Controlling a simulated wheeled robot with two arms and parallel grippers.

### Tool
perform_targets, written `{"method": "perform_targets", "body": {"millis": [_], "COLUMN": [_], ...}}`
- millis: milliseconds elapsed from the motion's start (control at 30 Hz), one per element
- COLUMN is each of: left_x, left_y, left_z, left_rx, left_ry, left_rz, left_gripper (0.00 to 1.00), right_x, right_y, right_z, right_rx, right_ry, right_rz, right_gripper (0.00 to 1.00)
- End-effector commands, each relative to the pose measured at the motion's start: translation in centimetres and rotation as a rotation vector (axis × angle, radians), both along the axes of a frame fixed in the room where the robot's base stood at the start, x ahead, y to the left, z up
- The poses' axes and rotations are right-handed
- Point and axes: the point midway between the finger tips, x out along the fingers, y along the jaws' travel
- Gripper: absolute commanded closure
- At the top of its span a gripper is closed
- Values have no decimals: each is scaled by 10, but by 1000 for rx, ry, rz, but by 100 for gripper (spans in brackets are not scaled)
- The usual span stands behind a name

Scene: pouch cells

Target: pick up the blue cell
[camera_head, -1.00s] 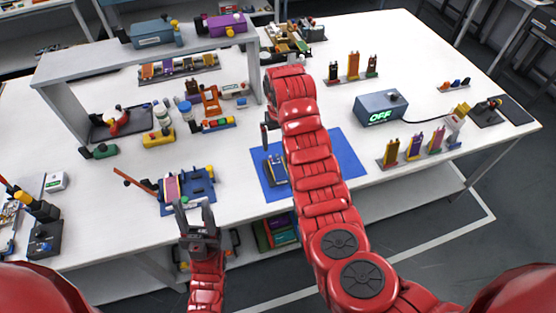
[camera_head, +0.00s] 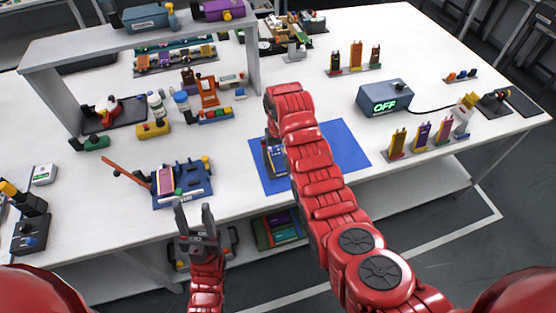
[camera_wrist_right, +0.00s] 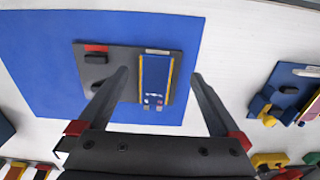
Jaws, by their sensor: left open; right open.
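A flat blue cell (camera_wrist_right: 156,78) with a yellow edge lies on a dark fixture (camera_wrist_right: 108,75) in the right wrist view. The fixture rests on a blue mat (camera_wrist_right: 45,60). My right gripper (camera_wrist_right: 160,76) is open, with one fingertip over the fixture left of the cell and the other right of it; contact cannot be told. In the head view the fixture (camera_head: 275,160) shows on the mat (camera_head: 340,145), partly hidden by my right arm, and the cell is hard to make out. My left gripper (camera_head: 194,208) is open and empty at the table's front edge.
A blue fixture with a pink piece (camera_head: 183,185) stands left of the mat. A rack of coloured cells (camera_head: 428,148) and a box reading OFF (camera_head: 385,98) stand to the right. A grey shelf (camera_head: 100,46) stands at the back left.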

Motion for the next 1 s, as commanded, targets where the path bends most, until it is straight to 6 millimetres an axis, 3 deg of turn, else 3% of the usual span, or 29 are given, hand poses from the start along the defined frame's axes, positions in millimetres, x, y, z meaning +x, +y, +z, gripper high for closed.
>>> {"method": "perform_targets", "body": {"millis": [200, 400, 1000], "left_x": [0, 0, 0], "left_y": [0, 0, 0], "left_z": [22, 23, 22], "left_rx": [0, 0, 0], "left_ry": [0, 0, 0], "left_rz": [0, 0, 0], "left_gripper": [50, 50, 50], "right_x": [1, 1, 1], "right_y": [-6, -6, -5], "right_z": [-22, -42, -49], "right_rx": [-2, -2, -1], "right_ry": [7, 6, 2], "right_rz": [-2, 0, 0], "right_gripper": [0, 0, 0]}}
